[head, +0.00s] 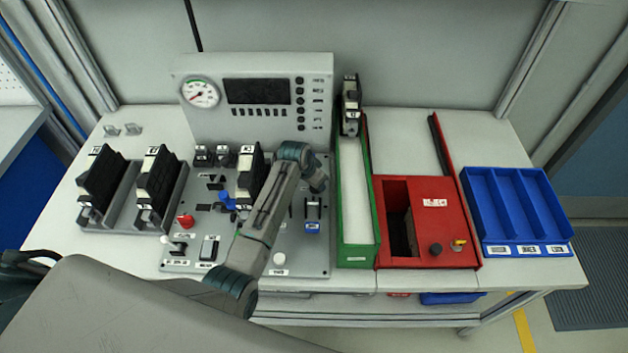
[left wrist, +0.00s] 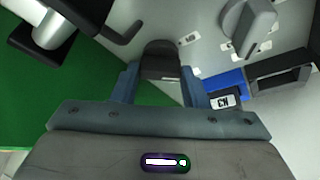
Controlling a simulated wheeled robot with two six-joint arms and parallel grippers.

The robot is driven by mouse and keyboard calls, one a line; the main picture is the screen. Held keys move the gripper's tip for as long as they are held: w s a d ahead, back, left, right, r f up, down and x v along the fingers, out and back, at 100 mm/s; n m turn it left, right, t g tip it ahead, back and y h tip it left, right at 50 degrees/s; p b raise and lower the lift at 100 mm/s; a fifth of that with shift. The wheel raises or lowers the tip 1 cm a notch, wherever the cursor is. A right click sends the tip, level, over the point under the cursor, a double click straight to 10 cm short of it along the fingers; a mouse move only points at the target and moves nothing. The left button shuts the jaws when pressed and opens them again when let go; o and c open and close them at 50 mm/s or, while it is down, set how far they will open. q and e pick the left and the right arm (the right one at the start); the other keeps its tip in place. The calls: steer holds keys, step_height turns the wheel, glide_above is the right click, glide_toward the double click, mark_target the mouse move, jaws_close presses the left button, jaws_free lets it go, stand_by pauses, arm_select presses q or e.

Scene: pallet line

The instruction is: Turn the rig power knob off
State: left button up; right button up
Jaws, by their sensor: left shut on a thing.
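My left arm reaches across the control panel (head: 305,262), and its gripper (head: 319,184) is low over the panel's right side. In the left wrist view the gripper (left wrist: 160,82) is shut on a dark, round-topped piece (left wrist: 160,60); I cannot tell whether it is the power knob. A grey knob (left wrist: 248,25) stands on the panel apart from the fingers. A pale round knob (head: 279,260) with a label sits at the panel's front edge; the label is too small to read. A blue connector (head: 312,226) is near the gripper. My right gripper is not in view.
A green-walled tray (head: 355,250) stands right of the panel. Beyond it are a red box (head: 436,225) with an opening and a blue divided bin (head: 518,205). Behind the panel stands a console with a gauge (head: 201,93). Black modules (head: 103,182) stand in racks at left.

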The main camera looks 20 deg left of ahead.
arm_select(q)
steer(key=n+y, duration=0.1)
steer(key=n, duration=0.1)
steer(key=n+y, duration=0.1)
steer(key=n, duration=0.2)
steer(key=shift+d, duration=0.15)
steer(key=shift+n+y, duration=0.4)
steer(key=shift+n, duration=1.2)
steer(key=o, duration=1)
steer(key=shift+d+r, duration=0.1)
steer(key=shift+r, duration=0.05)
